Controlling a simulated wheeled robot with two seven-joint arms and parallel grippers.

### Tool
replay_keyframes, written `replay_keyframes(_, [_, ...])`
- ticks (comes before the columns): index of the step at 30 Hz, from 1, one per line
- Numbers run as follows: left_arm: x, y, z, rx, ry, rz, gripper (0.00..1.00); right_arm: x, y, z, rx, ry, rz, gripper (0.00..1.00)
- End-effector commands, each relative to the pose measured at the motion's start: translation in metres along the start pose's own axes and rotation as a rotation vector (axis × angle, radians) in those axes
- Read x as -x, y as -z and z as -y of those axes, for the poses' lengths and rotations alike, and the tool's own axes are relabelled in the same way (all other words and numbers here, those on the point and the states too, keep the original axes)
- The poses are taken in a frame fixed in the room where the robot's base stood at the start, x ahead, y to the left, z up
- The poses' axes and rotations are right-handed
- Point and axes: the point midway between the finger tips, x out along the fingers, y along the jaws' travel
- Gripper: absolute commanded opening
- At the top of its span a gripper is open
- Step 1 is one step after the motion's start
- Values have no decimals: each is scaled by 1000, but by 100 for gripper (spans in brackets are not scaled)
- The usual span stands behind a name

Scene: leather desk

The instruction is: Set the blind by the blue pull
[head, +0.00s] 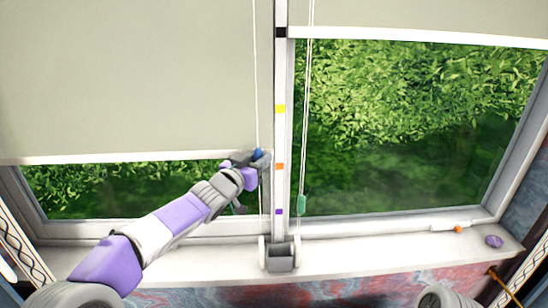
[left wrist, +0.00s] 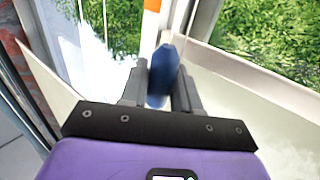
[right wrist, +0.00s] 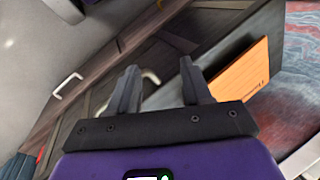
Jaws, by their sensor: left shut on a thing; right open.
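The blue pull (head: 258,154) hangs on the left cord beside the centre post. My left gripper (head: 256,160) is shut on it, and the left wrist view shows the blue pull (left wrist: 163,75) between the two fingers. The left blind (head: 130,80) is lowered most of the way, its bottom bar (head: 120,158) just above the lower part of the left window. The right blind (head: 430,18) is high, with a green pull (head: 301,204) low on its cord. My right gripper (right wrist: 155,90) is open and empty in the right wrist view, away from the window.
The centre post (head: 282,130) carries black, yellow, orange and purple marks. A grey-white holder (head: 280,256) stands at its foot on the sill. A purple lump (head: 494,241) and a white tool (head: 440,228) lie on the right sill. The right wrist view shows an orange panel (right wrist: 240,72).

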Motion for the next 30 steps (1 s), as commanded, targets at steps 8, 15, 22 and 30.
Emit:
replay_keyframes(8, [2,-52,3,2,7,7,0,-38,2,-14,1,1,0,49])
replay_keyframes(15, [2,-68,2,1,5,7,0,-50,2,-18,1,1,0,49])
replay_keyframes(22, [2,-71,2,1,5,7,0,-51,2,-19,1,0,0,49])
replay_keyframes(30, [2,-70,2,1,5,7,37,-51,2,-19,1,0,0,49])
